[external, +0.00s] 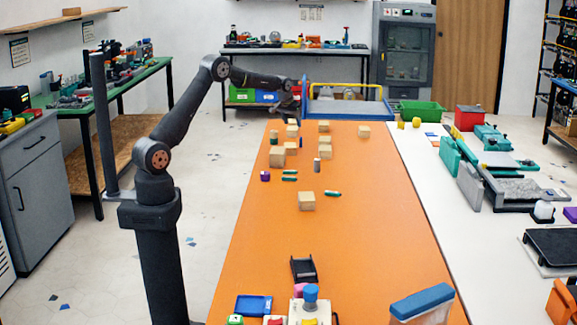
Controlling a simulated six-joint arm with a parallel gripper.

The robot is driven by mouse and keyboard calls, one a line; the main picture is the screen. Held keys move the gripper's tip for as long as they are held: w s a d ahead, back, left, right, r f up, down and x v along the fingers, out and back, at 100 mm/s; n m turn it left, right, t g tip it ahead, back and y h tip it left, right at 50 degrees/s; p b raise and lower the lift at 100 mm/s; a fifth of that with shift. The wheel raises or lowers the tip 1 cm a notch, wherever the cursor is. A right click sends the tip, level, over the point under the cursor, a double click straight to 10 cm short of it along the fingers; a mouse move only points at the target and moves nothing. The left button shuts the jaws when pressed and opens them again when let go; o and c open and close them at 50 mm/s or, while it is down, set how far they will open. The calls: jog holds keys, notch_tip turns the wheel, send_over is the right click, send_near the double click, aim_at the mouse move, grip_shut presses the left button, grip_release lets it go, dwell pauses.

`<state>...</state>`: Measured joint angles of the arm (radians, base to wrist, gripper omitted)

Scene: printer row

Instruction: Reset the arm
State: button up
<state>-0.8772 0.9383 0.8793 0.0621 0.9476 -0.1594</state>
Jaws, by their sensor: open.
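My arm stands at the left of the orange table (380,215) and reaches toward its far end. My gripper (291,117) is at the far left corner of the table, low over the surface, close to a small wooden block (292,131). It looks small and dark at this distance, and its fingers are hard to make out. It is open, and I see nothing held in it. Whether it touches the block I cannot tell.
Several wooden blocks (277,157) and small green pieces (333,193) lie on the far half of the table. A blue-capped item (311,293) and a blue-topped box (422,302) stand at the near end.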

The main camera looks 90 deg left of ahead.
jog(key=w+d+f, duration=0.1)
jog(key=w+d, duration=0.5)
jog(key=d, duration=0.5)
jog(key=w+d+f, duration=0.2)
jog(key=w+d, duration=0.4)
jog(key=d, duration=0.6)
jog(key=s+a+f+n, duration=0.1)
jog(key=a+f, duration=0.2)
jog(key=a, duration=0.3)
jog(key=shift+s+a+f, duration=0.15)
jog(key=shift+o, duration=0.2)
